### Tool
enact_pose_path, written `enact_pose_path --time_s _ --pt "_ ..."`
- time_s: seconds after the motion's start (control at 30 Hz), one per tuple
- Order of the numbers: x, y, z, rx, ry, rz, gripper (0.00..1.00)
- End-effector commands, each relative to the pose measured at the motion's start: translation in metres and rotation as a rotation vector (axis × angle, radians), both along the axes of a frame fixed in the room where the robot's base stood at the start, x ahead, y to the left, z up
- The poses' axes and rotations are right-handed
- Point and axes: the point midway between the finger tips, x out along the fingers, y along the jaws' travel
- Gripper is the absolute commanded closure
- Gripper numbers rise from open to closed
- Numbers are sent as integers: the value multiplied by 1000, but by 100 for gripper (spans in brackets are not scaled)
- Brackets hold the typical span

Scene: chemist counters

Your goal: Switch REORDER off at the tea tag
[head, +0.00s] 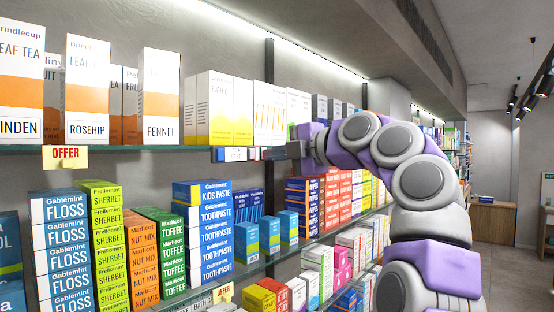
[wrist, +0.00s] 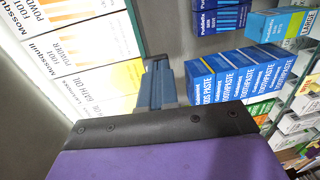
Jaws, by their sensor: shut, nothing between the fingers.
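Tea boxes (head: 84,95) in white and orange, labelled Linden, Rosehip and Fennel, stand on the upper shelf at the left in the head view. In the wrist view my gripper's fingers (wrist: 156,84) are shut and empty; no REORDER tag is recognisable there.
A yellow OFFER card (head: 65,157) hangs from the upper shelf edge (head: 150,149) under the tea. White and yellow boxes (head: 217,110) stand above the tag row. Toothpaste boxes (head: 202,235) and other cartons fill the shelf below. The aisle at the right is clear.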

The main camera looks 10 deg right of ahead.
Motion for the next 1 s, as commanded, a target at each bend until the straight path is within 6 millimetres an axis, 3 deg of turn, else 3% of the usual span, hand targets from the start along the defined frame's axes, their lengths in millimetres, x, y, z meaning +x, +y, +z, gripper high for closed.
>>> enact_pose_path --time_s 0.5,0.77,1.0 --pt "7 8 -18 87 -131 -1 100" --pt "6 12 -11 111 -166 1 100" --pt "-6 13 -14 113 -169 2 100"
